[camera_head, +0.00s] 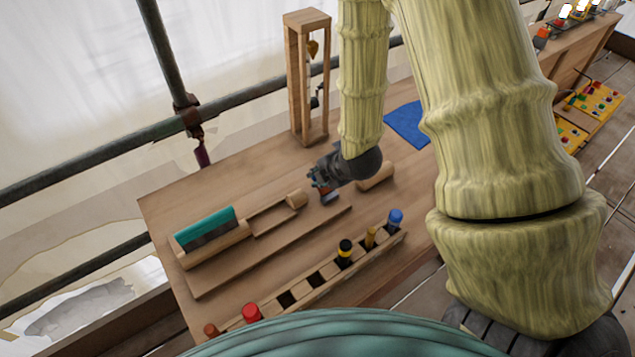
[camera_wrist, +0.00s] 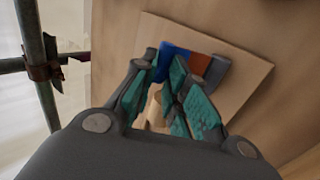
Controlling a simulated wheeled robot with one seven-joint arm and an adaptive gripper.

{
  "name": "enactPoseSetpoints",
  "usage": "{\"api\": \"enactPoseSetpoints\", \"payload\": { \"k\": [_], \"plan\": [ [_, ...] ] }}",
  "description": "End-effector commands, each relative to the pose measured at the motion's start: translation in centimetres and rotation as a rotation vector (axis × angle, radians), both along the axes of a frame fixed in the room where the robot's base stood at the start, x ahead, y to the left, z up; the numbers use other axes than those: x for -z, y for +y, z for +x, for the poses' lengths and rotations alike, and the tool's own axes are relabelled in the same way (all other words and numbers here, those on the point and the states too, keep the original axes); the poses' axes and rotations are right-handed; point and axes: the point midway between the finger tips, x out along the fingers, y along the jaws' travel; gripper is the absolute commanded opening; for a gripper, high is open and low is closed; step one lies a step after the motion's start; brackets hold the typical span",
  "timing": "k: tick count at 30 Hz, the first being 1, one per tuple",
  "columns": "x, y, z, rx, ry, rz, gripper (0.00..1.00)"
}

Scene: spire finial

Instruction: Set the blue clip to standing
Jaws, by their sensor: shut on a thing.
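The blue clip (camera_wrist: 174,62) shows between the teal-padded fingertips of my gripper (camera_wrist: 170,75) in the wrist view. My gripper is shut on it, and the fingers hide part of it. A red-brown piece (camera_wrist: 199,65) and a grey piece (camera_wrist: 217,70) sit close beside the clip, over a pale wooden board (camera_wrist: 250,80). In the head view my gripper (camera_head: 316,183) is low over the workbench (camera_head: 160,212), and the clip is too small and covered there to judge its pose.
A long wooden rack (camera_head: 318,280) with several coloured pegs runs along the near side. A teal-topped wooden block (camera_head: 205,230) lies at left. A tall wooden frame (camera_head: 293,80) stands behind, near metal rails (camera_head: 100,170). A blue mat (camera_head: 405,122) lies at the back.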

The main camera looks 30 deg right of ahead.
Motion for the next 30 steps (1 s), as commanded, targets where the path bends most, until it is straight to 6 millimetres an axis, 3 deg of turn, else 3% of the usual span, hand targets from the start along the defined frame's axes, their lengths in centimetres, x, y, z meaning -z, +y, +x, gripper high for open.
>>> {"api": "enactPoseSetpoints", "payload": {
  "k": [1, 16, 30],
  "plan": [
    [1.3, -0.2, -1.2, 0.004, -0.005, 0.001, 0.0],
    [0.4, -0.3, -2.9, 0.003, -0.279, 0.041, 0.0],
    [0.8, -0.4, -3.8, -0.001, -0.503, 0.073, 0.0]
  ]
}}
